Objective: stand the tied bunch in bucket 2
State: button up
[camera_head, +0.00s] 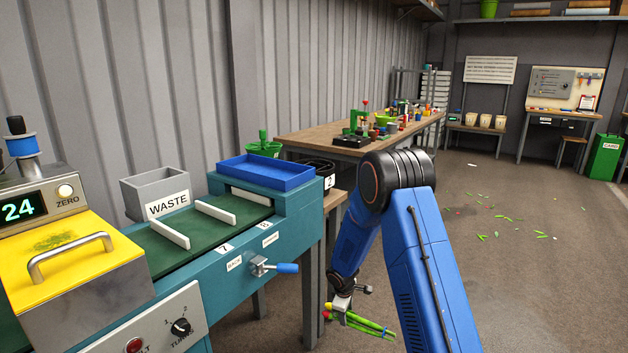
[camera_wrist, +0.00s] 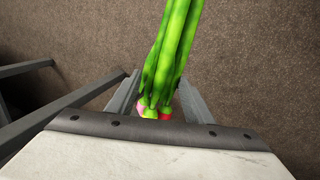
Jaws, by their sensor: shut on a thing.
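The bunch of tulips (camera_head: 368,323) is held low over the floor at the bottom of the head view. Its green stems point right and slightly down; yellow and red heads show at its left end. My gripper (camera_head: 341,304) is shut on the bunch. In the wrist view the stems (camera_wrist: 174,50) run up the picture from between my gripper's fingers (camera_wrist: 158,98), with pink, yellow and red heads near the jaws.
The teal machine (camera_head: 250,262) with a green belt, blue tray (camera_head: 265,172) and grey waste bin (camera_head: 157,193) fills the left. A wooden workbench (camera_head: 310,140) with several items stands behind. Leaf scraps (camera_head: 505,217) lie on the open floor at right.

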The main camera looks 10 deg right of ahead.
dwell(0.4)
jog(key=shift+s+f+m, duration=0.5)
jog(key=shift+s+m, duration=0.05)
jog(key=shift+m, duration=0.25)
jog(key=s+f+m+g+h, duration=0.1)
jog(key=s+f+m, duration=0.3)
jog(key=m, duration=0.5)
jog(key=shift+s+g, duration=0.75)
jog(key=shift+g, duration=0.05)
